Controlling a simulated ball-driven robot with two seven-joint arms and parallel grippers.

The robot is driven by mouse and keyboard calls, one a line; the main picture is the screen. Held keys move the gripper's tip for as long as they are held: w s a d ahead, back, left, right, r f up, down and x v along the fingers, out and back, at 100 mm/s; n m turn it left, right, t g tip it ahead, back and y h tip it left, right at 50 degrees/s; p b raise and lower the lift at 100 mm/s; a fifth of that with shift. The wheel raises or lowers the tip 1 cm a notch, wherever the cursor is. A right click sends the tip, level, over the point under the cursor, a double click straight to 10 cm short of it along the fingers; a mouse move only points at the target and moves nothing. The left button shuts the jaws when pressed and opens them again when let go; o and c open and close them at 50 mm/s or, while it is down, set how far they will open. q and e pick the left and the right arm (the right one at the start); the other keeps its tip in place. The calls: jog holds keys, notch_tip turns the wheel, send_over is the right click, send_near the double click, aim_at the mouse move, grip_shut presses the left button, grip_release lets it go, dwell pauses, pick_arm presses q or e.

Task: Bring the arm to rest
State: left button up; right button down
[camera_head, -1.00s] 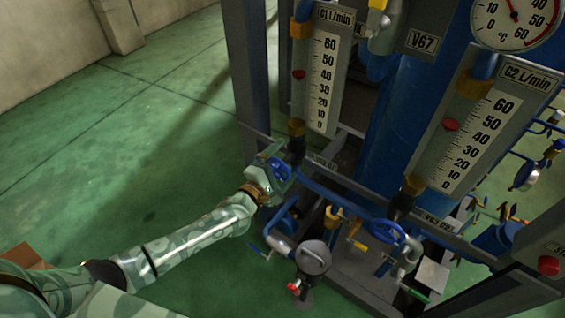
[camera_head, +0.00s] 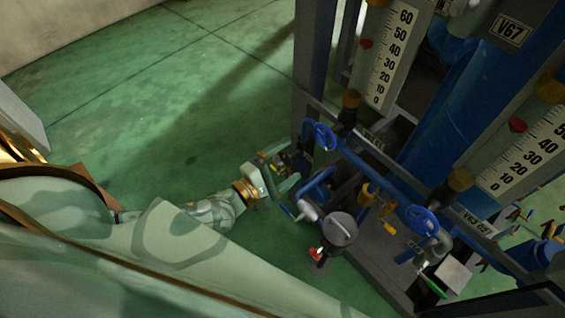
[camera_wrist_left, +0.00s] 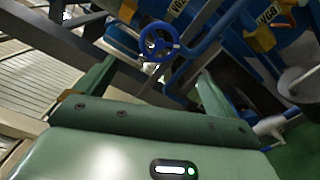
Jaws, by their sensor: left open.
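My left arm comes in from the left in the head view, in pale green camouflage. Its gripper (camera_head: 287,166) is open and empty, just left of the blue handwheel (camera_head: 325,136) under the left flow gauge, and apart from it. In the left wrist view the two green fingers (camera_wrist_left: 150,85) stand wide apart, and the blue handwheel (camera_wrist_left: 159,41) shows beyond them, between the fingers. My right gripper is not in view.
The distillation rig's steel frame (camera_head: 310,60) fills the right side. A second blue handwheel (camera_head: 421,220), a grey round vessel (camera_head: 340,229) and pipes sit low on it. Green floor (camera_head: 150,110) lies open on the left.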

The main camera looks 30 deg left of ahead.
pick_arm(q)
jog(key=shift+s+a, duration=0.15)
jog(key=shift+s, duration=0.4)
